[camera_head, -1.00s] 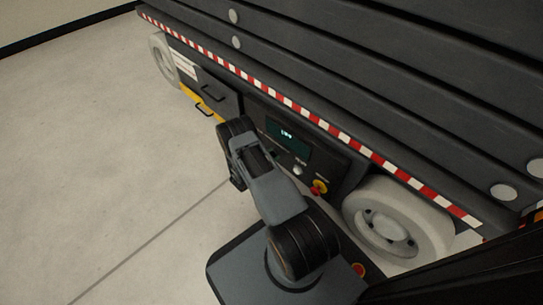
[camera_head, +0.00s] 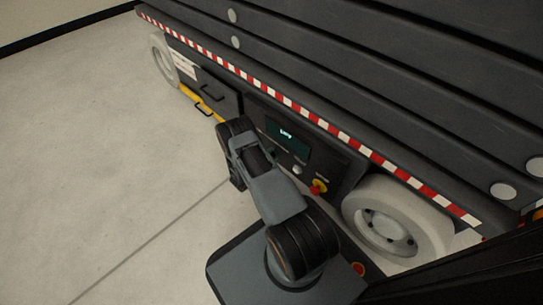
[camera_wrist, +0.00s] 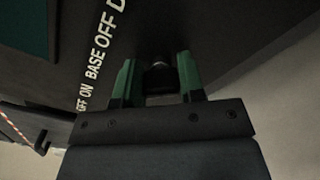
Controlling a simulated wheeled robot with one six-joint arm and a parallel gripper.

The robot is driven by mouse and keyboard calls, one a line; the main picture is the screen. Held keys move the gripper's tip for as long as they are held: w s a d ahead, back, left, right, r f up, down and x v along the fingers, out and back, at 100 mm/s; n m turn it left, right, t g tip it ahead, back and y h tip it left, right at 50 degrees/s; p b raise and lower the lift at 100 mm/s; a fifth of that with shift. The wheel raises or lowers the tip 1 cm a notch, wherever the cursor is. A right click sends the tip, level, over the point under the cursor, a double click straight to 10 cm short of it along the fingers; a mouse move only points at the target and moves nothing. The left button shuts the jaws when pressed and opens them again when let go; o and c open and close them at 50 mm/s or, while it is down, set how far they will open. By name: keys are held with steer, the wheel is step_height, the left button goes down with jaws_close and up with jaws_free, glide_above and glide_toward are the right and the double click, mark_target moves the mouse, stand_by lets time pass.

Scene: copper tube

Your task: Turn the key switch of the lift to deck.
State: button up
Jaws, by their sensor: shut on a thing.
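In the wrist view, the two green fingers of my gripper (camera_wrist: 157,82) are shut on a small dark key switch (camera_wrist: 159,72) on the lift's black panel. White lettering on the panel (camera_wrist: 98,62) beside it reads "OFF ON", "BASE OFF" and a cut-off "D". In the dim light I cannot tell which way the key points. In the head view, the lift (camera_head: 330,75) stands along the right with its control panel low on its side. A lit display (camera_head: 287,136) shows short text too small to read surely. My arm hides the key switch and gripper there.
A red and yellow stop button (camera_head: 318,188) and a small pale knob (camera_head: 297,170) sit on the panel, right of my arm. A pale wheel (camera_head: 398,220) stands further right. Yellow bar and black handles (camera_head: 203,105) lie left. The floor (camera_head: 100,150) is clear.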

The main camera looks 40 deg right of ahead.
steer(key=o, duration=0.9)
steer(key=a+p, duration=0.1)
steer(key=a, duration=0.3)
steer(key=s+a+p, duration=0.1)
steer(key=a, duration=0.4)
steer(key=s+a+p, duration=0.1)
steer(key=a, duration=0.3)
steer(key=shift+a+p, duration=0.35)
steer(key=shift+p, duration=0.05)
